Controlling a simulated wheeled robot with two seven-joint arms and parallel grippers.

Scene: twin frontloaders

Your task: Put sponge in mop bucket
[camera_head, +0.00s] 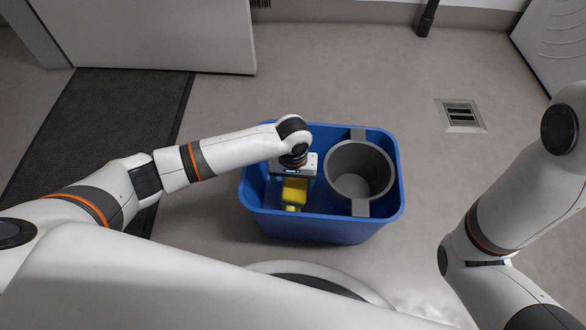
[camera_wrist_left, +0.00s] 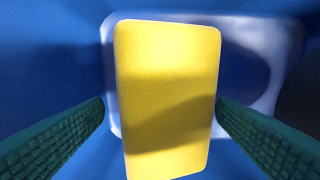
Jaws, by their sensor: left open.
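The blue mop bucket (camera_head: 320,228) stands on the floor in the middle of the head view. My left gripper (camera_head: 293,186) points down inside its left part. The yellow sponge (camera_head: 294,193) is below the gripper, inside the bucket's rim. In the left wrist view the sponge (camera_wrist_left: 168,95) stands between the two green, ridged fingers of my left gripper (camera_wrist_left: 160,106), which are spread open. The right finger's tip is very close to the sponge; I cannot tell whether it touches. My right arm shows at the right, but its gripper is out of view.
A grey round wringer (camera_head: 360,172) fills the bucket's right part, close to my left gripper. A dark mat (camera_head: 95,135) lies at the left, below a light panel (camera_head: 150,35). A floor drain (camera_head: 461,114) is at the right. The floor around the bucket is clear.

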